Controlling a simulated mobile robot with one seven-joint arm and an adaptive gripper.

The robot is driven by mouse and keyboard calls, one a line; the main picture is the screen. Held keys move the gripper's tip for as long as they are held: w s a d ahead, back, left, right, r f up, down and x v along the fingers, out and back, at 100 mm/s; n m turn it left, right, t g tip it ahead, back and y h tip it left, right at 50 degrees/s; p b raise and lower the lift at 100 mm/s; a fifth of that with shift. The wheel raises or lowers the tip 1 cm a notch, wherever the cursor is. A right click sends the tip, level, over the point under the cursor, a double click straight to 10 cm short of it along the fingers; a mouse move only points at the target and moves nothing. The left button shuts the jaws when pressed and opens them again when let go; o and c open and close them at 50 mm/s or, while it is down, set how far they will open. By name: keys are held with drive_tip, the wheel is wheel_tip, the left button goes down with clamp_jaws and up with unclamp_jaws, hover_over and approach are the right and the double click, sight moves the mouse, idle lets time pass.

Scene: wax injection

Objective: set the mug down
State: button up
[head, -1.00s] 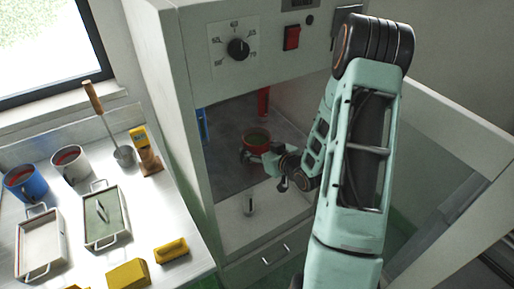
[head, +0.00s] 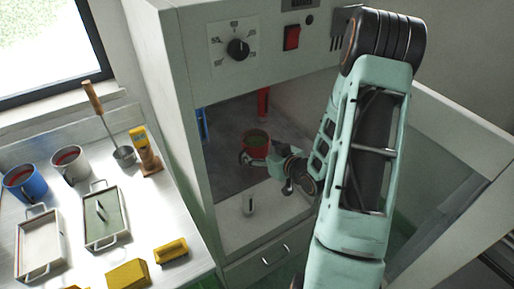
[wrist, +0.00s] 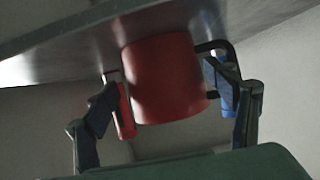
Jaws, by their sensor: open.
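A red mug (head: 256,147) with greenish contents stands inside the open bay of the machine, on a dark grey plate (head: 228,180). In the wrist view, where the plate (wrist: 70,50) shows at the top, the mug (wrist: 165,85) appears upside down with its base against it. My gripper (head: 262,161) is open around the mug, one finger to each side. In the wrist view my gripper (wrist: 160,103) shows a gap at the left finger; the right finger is close to the mug's dark handle, and I cannot tell whether they touch.
A red nozzle (head: 263,102) hangs behind the mug, and a blue one (head: 203,124) is at the bay's left. The bay's side walls are close. The bench at left holds a blue mug (head: 25,182), a grey mug (head: 70,164), trays, a ladle and yellow blocks.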

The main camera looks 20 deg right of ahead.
drive_tip(key=v, duration=0.9)
drive_tip(key=shift+s+r, duration=0.15)
drive_tip(key=shift+s, duration=0.2)
